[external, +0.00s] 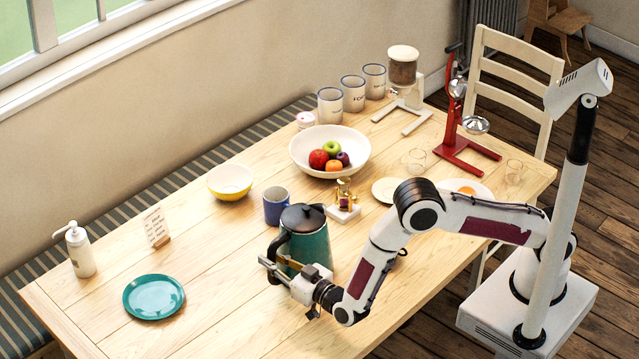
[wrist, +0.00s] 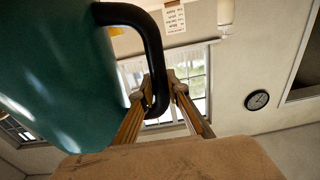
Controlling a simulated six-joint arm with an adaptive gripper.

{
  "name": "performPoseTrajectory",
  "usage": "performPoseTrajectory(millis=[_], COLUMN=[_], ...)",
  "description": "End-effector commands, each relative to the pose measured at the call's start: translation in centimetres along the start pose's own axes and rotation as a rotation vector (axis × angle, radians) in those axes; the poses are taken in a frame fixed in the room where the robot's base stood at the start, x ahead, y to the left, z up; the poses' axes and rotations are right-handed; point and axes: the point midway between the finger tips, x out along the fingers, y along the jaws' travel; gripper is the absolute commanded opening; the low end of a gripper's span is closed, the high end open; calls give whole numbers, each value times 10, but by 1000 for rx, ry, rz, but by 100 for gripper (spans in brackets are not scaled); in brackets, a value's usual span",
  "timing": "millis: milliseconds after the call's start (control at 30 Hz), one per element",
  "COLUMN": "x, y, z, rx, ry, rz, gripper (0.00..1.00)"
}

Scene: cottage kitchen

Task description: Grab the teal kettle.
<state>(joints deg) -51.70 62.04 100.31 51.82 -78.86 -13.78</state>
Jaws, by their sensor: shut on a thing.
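The teal kettle (external: 312,247) has a dark lid and a black handle on its left side. It stands upright near the front middle of the wooden table in the external view; I cannot tell whether its base touches the table. My gripper (external: 268,265) is at the kettle's left side, shut on the handle. In the wrist view the teal body (wrist: 60,80) fills the left, and the black handle (wrist: 158,65) passes down between the two fingers of my gripper (wrist: 160,88). The kettle's lower part is partly hidden behind my gripper in the external view.
A blue mug (external: 276,206) stands close behind the kettle, and a small brass item on a white base (external: 343,212) is behind it to the right. A teal plate (external: 154,297) lies to the left. A yellow bowl (external: 230,182) and fruit bowl (external: 300,150) are farther back.

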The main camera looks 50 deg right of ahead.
Motion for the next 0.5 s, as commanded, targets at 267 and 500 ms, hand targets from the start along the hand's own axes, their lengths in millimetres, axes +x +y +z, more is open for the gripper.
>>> performPoseTrajectory(millis=[267,500], x=[1,1], y=[-1,-1], z=[-10,-20], rx=[0,0], ry=[7,8], rz=[0,0], gripper=[0,0])
